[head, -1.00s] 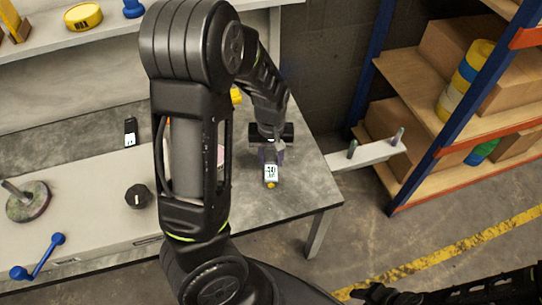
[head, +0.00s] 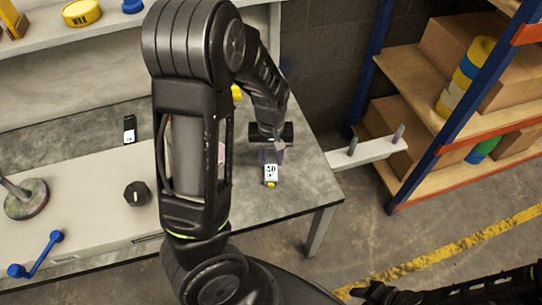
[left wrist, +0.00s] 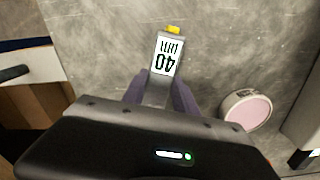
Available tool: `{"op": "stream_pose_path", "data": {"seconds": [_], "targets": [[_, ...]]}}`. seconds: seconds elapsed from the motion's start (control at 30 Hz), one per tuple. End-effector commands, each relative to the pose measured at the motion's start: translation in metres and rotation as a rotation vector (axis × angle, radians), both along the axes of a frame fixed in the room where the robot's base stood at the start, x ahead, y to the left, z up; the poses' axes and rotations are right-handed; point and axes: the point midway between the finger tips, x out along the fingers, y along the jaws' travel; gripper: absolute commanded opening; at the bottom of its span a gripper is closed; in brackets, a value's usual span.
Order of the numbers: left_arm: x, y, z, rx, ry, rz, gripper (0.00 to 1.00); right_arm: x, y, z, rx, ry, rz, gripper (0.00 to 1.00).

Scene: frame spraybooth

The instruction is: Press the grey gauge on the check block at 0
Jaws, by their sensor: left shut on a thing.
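The grey gauge (head: 271,174) has a white display and a yellow tip. It also shows in the left wrist view (left wrist: 166,56), where its display appears upside down and seems to read 40. My left gripper (head: 270,153) is shut on it above the grey table; its purple-grey fingers (left wrist: 160,92) flank the gauge body. The yellow tip points away from the gripper. I cannot pick out a check block under or beside the tip. Part of my right arm's dark end (head: 378,293) shows at the bottom right; its fingers are unclear.
The grey table (head: 262,206) ends just right of the gauge. A round pink-faced thing (left wrist: 247,110) stands beside the gripper. A dark gauge-like device (head: 130,129) and a black knob (head: 137,193) are left of my arm. A shelf rack (head: 420,140) stands at right.

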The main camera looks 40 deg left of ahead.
Motion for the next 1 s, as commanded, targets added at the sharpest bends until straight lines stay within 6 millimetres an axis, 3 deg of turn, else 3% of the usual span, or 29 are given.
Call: {"op": "stream_pose_path", "data": {"seconds": [0.13, 0.17, 0.47, 0.77, 1.0], "targets": [[0.000, 0.000, -0.004, 0.000, 0.000, 0.000, 0.00, 0.000, 0.000, -0.003, 0.000, 0.000, 0.000, 0.36], [0.000, 0.000, -0.004, 0.000, 0.000, 0.000, 0.35, 0.000, 0.000, -0.003, 0.000, 0.000, 0.000, 0.36], [0.000, 0.000, -0.003, 0.000, 0.000, 0.000, 0.59, 0.000, 0.000, -0.002, 0.000, 0.000, 0.000, 0.36], [0.000, 0.000, -0.001, -0.001, -0.001, 0.000, 0.59, 0.000, 0.000, -0.001, 0.000, 0.000, 0.000, 0.36], [0.001, 0.000, 0.027, -0.001, -0.004, -0.002, 0.59, 0.000, 0.000, 0.010, 0.000, 0.000, 0.000, 0.36]]}}
